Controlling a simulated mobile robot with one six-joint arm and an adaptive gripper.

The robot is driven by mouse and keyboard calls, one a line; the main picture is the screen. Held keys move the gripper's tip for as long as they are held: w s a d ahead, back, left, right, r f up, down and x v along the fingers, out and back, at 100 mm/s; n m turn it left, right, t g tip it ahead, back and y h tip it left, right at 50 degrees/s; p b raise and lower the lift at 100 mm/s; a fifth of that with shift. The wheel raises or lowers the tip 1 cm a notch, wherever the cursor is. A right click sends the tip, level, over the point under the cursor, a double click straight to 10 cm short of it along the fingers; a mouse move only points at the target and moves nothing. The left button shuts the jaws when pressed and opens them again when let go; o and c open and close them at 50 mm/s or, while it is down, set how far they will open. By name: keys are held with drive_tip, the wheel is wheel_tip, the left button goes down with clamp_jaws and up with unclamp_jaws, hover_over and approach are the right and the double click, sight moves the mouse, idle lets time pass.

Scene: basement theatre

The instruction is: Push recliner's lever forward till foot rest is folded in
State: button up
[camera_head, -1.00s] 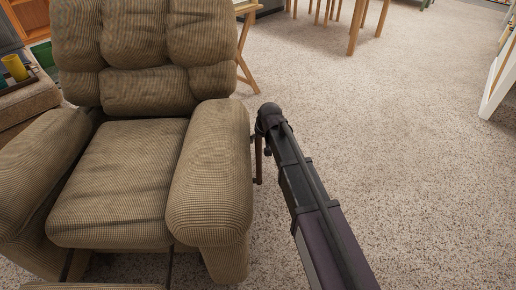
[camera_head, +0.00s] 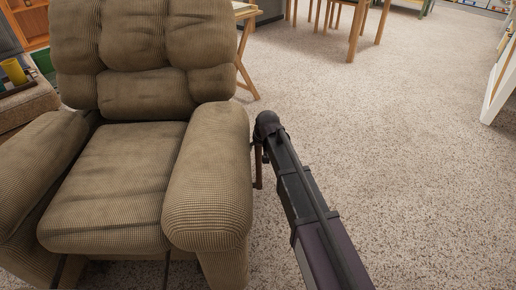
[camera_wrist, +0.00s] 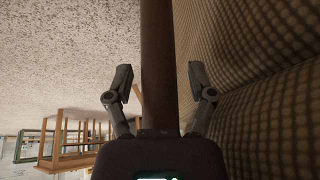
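The brown corduroy recliner (camera_head: 120,185) stands at the left of the head view, facing me. Its brown lever (camera_head: 258,172) sticks out beside the armrest (camera_head: 210,185) on the right in the picture. In the wrist view the lever (camera_wrist: 160,45) is a thick brown bar running between the two fingers of my gripper (camera_wrist: 158,78). The fingers are apart, one on each side, with visible gaps to the bar. In the head view my arm hides most of the gripper. The foot rest is outside the frame; only dark struts (camera_head: 168,268) show below the seat.
The speckled carpet (camera_head: 400,140) is open to the right. A small folding wooden table (camera_head: 245,50) stands behind the recliner. Wooden table legs (camera_head: 357,30) are at the back. The recliner's side (camera_wrist: 270,90) is close to the right finger in the wrist view.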

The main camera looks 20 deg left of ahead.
clamp_jaws()
drive_tip(key=shift+s+a, duration=0.1)
drive_tip(key=shift+s, duration=0.1)
